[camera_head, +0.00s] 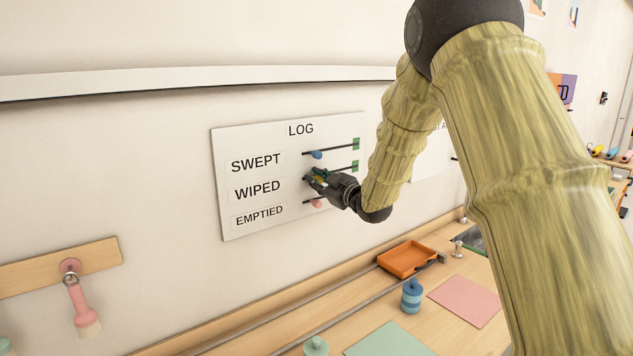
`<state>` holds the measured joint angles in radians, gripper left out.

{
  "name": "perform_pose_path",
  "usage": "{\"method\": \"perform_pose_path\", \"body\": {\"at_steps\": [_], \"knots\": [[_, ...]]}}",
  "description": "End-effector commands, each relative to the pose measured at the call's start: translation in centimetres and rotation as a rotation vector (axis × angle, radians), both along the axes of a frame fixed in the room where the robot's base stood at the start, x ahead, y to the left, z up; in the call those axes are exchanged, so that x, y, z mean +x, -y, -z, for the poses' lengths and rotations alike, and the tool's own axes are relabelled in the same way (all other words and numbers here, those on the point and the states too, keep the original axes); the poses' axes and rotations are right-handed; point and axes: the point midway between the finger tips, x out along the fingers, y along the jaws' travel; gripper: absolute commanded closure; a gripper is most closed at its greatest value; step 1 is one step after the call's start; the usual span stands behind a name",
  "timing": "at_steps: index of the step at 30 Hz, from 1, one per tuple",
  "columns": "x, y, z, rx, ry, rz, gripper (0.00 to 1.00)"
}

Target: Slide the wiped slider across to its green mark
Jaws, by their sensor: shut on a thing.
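A white LOG board (225,150) on the wall has rows SWEPT, WIPED and EMPTIED, each with a dark slot. My gripper (312,178) is at the left end of the WIPED slot, beside the WIPED label (257,189). It is shut on the wiped slider, whose knob is mostly hidden by the fingers. The green mark (355,166) of the WIPED row is at the slot's right end, apart from the gripper. The swept slider (317,155) is blue, just above my gripper; the emptied slider (317,203) is pink, just below.
The SWEPT row's green mark (356,143) is at the right. My arm covers the right side of the view. Below, a bench holds an orange tray (407,260), a blue knobbed object (411,295) and coloured sheets. A pink handle (77,300) hangs at lower left.

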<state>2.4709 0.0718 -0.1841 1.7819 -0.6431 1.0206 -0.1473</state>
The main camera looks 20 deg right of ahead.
Motion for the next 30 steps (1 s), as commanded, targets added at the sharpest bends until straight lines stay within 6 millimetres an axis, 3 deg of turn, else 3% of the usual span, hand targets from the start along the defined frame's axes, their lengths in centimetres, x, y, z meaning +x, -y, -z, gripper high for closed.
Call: {"method": "perform_pose_path", "body": {"at_steps": [18, 24, 30], "knots": [[4.4, 12.1, -0.1, 0.0, 0.003, 0.002, 1.0], [5.0, 13.8, -0.1, -0.001, 0.001, 0.002, 1.0], [5.1, 14.2, -0.2, 0.001, 0.002, 0.002, 1.0]]}}
